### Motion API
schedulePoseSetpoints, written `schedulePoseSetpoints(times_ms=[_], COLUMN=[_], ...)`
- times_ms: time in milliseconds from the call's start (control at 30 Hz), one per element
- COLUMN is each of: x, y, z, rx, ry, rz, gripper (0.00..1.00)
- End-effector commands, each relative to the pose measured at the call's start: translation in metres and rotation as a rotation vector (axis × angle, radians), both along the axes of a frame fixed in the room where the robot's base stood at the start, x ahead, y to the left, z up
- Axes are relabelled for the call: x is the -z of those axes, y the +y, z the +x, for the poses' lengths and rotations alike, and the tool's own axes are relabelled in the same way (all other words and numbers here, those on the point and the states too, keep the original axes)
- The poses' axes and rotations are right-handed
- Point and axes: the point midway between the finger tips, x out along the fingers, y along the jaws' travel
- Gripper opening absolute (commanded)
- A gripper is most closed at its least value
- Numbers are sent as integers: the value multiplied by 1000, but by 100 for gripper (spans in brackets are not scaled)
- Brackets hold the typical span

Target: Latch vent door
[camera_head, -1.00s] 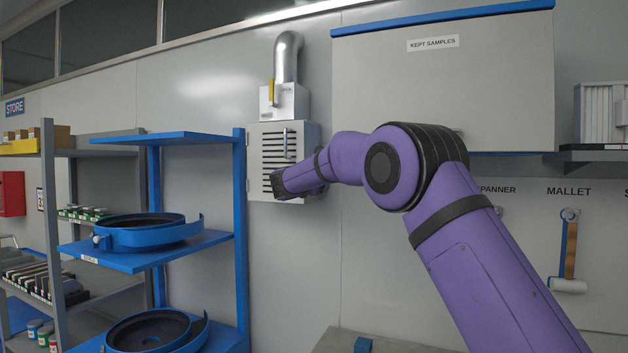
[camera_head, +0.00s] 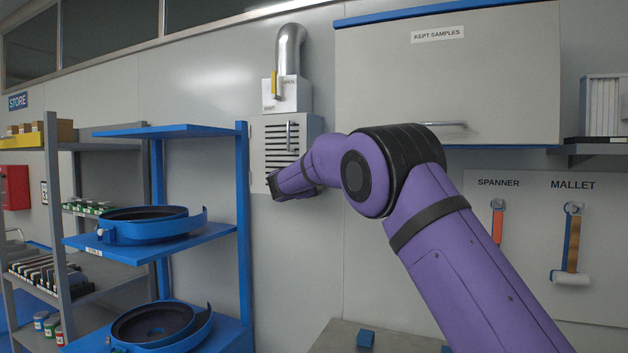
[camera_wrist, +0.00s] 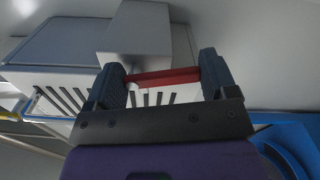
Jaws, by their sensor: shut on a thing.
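The vent door (camera_head: 270,148) is a grey slatted panel on a box on the wall, with an upright handle (camera_head: 289,137). Its slats also show in the wrist view (camera_wrist: 62,100). My gripper (camera_head: 268,184) is at the lower part of the door in the head view; its fingertips are hard to make out there. In the wrist view, my gripper (camera_wrist: 162,72) has a red bar (camera_wrist: 162,77) between its two fingers and is shut on it. A grey block (camera_wrist: 137,32) lies just beyond the bar. Whether the door is fully closed cannot be told.
A box with a yellow lever (camera_head: 275,84) and a silver duct (camera_head: 290,50) sit above the vent. A blue shelf rack (camera_head: 243,220) stands to the left, and a kept-samples cabinet (camera_head: 450,80) hangs to the right. Bare wall lies below the vent.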

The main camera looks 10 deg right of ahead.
Motion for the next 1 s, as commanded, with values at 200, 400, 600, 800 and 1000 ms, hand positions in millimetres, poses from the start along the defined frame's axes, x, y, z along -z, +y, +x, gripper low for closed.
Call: schedulePoseSetpoints(times_ms=[200, 400, 600, 800, 1000], x=[3, 4, 4, 5, 5], y=[4, 5, 6, 7, 7], z=[2, 4, 5, 5, 5], rx=[0, 0, 1, 0, 0], ry=[-85, -135, -160, -166, -166], rz=[119, 190, 223, 232, 232], gripper=[55, 55, 55, 55, 55])
